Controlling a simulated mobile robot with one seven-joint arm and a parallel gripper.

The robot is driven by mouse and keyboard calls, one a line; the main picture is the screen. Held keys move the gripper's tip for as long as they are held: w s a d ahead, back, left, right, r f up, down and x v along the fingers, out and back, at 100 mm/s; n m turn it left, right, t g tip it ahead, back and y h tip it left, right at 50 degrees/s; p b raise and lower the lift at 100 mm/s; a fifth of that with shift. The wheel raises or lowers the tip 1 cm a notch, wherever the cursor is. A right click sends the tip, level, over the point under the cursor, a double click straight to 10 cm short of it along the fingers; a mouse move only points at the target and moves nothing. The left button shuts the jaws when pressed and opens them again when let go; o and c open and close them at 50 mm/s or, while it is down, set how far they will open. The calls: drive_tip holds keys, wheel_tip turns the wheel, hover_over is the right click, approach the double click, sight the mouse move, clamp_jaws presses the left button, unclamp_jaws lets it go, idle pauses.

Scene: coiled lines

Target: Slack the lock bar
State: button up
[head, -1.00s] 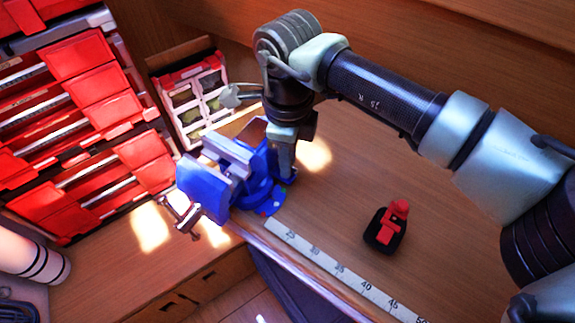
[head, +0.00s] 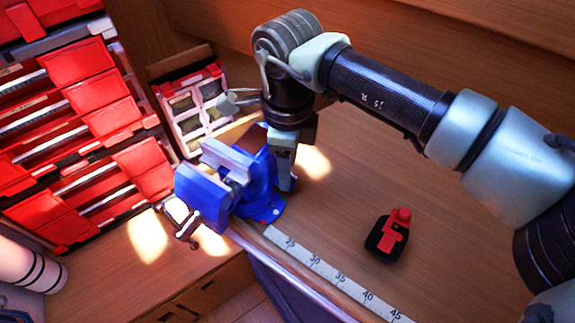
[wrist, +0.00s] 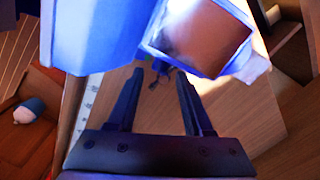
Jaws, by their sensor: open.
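My gripper (head: 288,186) points down right beside the vise's back right side. In the wrist view my two fingers (wrist: 160,76) are apart, with the blue vise body (wrist: 95,35) above them. A small dark piece (wrist: 155,83) shows between the fingertips; it may be the lock bar, but I cannot tell for sure. No lock bar shows clearly in the head view.
A measuring strip (head: 320,268) runs along the bench's front edge. A red and black item (head: 388,236) lies on the bench to the right. Red drawers (head: 85,110) stand at left, and a small organizer (head: 195,105) is behind the vise. Bench wood between is clear.

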wheel_tip(320, 180, up, 12)
drive_tip(key=b, duration=0.2)
drive_tip(key=shift+r, duration=0.15)
